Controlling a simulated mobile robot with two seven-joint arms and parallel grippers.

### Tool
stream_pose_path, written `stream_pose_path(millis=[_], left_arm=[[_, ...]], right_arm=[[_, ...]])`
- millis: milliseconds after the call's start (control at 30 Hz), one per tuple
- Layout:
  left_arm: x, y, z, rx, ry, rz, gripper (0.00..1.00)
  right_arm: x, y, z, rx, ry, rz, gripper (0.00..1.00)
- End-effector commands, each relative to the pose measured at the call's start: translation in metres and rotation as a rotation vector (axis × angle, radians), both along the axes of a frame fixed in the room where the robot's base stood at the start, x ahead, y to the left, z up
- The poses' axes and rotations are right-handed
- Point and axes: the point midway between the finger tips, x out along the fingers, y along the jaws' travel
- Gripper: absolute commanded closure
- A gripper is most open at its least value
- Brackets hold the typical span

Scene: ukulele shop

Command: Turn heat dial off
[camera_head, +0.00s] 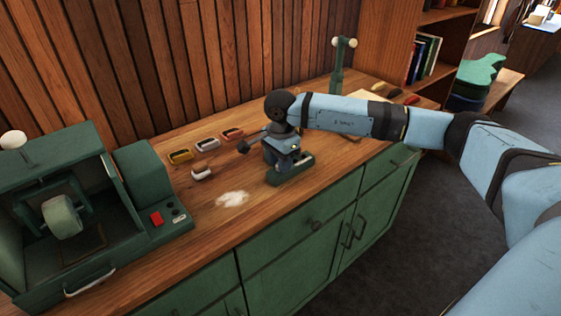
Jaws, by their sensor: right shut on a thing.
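My right gripper (284,162) points down at a small device with a green base (291,176) on the wooden bench. It is shut on a part of that device, mostly hidden by the fingers. The heat dial itself cannot be made out, so I cannot tell its setting or whether it is the part held. My left gripper is not in view.
A big green machine (140,180) with a red switch (157,217) fills the bench's left. A green stand (342,66) rises behind my forearm. Green cabinets (300,235) are below.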

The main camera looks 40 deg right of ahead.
Motion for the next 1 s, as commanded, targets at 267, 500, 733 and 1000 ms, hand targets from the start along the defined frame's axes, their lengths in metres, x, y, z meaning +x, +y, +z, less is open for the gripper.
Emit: stream_pose_path(millis=[267,500,733,1000], left_arm=[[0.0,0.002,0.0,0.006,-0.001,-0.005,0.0],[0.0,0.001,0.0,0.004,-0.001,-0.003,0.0],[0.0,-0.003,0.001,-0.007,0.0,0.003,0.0],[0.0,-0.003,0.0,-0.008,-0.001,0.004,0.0]], right_arm=[[0.001,0.0,0.001,0.0,-0.003,-0.001,0.46],[0.0,0.0,0.0,0.0,-0.001,-0.001,0.46],[0.001,0.0,0.019,0.0,-0.004,-0.001,0.46],[0.001,0.0,0.08,0.0,-0.006,0.0,0.46]])
